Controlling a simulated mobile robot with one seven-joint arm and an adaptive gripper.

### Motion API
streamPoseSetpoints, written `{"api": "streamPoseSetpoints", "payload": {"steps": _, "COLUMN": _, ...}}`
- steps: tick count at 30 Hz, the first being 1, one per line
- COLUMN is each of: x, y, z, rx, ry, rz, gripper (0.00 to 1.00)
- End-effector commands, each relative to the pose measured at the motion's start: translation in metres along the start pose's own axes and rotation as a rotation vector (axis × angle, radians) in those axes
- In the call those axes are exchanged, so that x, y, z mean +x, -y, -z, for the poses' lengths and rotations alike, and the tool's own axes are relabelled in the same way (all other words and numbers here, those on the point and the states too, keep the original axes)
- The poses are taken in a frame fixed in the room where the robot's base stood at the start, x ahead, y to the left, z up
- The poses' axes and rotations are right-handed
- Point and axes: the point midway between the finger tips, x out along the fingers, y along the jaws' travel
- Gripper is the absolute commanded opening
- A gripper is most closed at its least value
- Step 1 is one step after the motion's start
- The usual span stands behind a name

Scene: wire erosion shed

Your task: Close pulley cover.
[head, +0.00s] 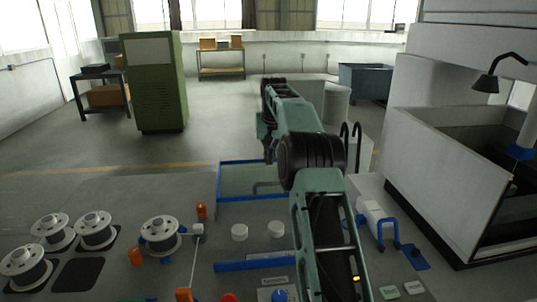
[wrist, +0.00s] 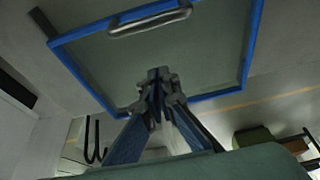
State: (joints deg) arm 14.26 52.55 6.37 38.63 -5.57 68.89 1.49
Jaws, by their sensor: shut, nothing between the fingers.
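The pulley cover (head: 238,181) is a see-through panel in a blue frame with a grey bar handle, left of my arm in the head view. It appears raised, with two white pulleys (head: 240,232) exposed in front of it. The wrist view shows the cover (wrist: 205,55) large, its handle (wrist: 150,22) near the top edge. My gripper (wrist: 159,74) is shut and empty, its fingertips overlapping the panel below the handle; I cannot tell whether they touch it. In the head view my arm hides part of the cover's right side, and the fingertips cannot be made out.
A blue bar (head: 255,263) lies in front. A white-walled machine tank (head: 440,165) rises at right. Open floor lies behind the bench.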

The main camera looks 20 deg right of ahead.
Motion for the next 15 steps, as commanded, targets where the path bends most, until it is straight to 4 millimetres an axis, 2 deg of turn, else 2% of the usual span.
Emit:
{"api": "streamPoseSetpoints", "payload": {"steps": 1, "x": 0.012, "y": 0.000, "z": -0.001, "rx": 0.000, "ry": 0.003, "rz": 0.001, "gripper": 0.00}}
{"api": "streamPoseSetpoints", "payload": {"steps": 7, "x": 0.056, "y": 0.001, "z": -0.001, "rx": 0.000, "ry": 0.003, "rz": 0.002, "gripper": 0.00}}
{"api": "streamPoseSetpoints", "payload": {"steps": 15, "x": 0.050, "y": 0.000, "z": -0.018, "rx": -0.001, "ry": -0.002, "rz": 0.000, "gripper": 0.00}}
